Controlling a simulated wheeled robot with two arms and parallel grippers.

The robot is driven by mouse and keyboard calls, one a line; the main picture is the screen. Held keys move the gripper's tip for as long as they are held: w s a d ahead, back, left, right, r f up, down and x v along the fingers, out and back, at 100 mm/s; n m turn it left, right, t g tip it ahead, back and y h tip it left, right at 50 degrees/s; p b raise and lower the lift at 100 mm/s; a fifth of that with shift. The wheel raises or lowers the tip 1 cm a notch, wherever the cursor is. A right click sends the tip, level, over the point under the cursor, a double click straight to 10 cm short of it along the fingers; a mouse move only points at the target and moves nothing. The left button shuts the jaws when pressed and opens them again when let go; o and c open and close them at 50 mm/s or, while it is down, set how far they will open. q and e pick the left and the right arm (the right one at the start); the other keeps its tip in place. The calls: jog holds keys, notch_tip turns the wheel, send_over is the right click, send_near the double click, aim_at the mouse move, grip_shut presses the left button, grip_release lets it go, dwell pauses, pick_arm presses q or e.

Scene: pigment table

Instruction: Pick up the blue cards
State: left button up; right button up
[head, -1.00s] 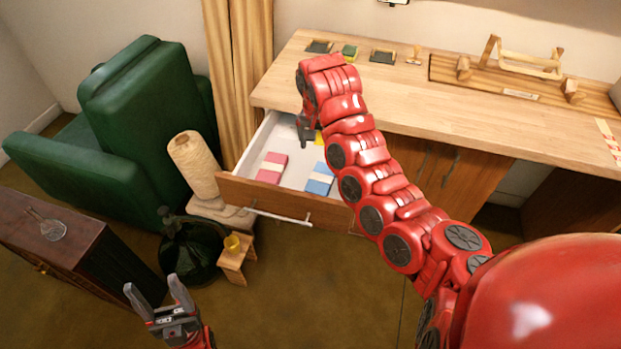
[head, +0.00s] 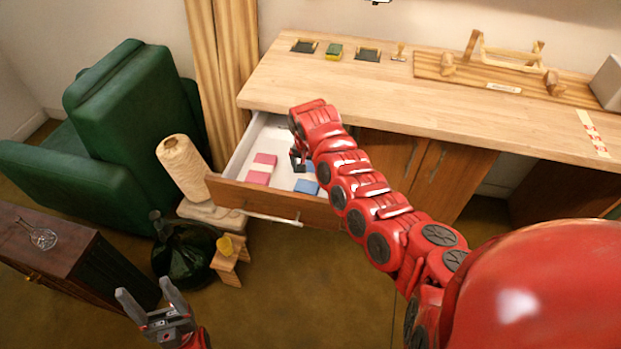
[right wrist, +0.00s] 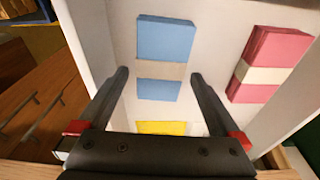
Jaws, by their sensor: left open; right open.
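The blue cards (head: 306,187) lie in the open drawer (head: 262,195), partly hidden in the head view by my right gripper (head: 298,162). In the right wrist view the blue cards (right wrist: 166,40) lie flat with a pale band across their middle. There my right gripper (right wrist: 160,80) is open, its fingers pointing toward the cards and spread wider than them. Nothing is between the fingers in its hold. My left gripper (head: 150,298) is open and empty, low over the floor at the left.
Pink cards (head: 261,170) with a pale band lie beside the blue ones in the drawer. A yellow item (right wrist: 160,127) shows nearer the wrist camera. The wooden countertop (head: 400,92) overhangs the drawer's back. A thread cone (head: 183,167) stands left of the drawer.

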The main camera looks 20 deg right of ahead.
aim_at(310, 177)
jog(key=shift+w+d+f, duration=0.1)
jog(key=shift+w+f, duration=0.05)
jog(key=shift+f, duration=0.8)
jog(key=shift+w+d+f, duration=0.1)
jog(key=shift+w+f, duration=0.05)
jog(key=shift+f, duration=0.8)
jog(key=shift+c, duration=0.3)
jog(key=c, duration=1.2)
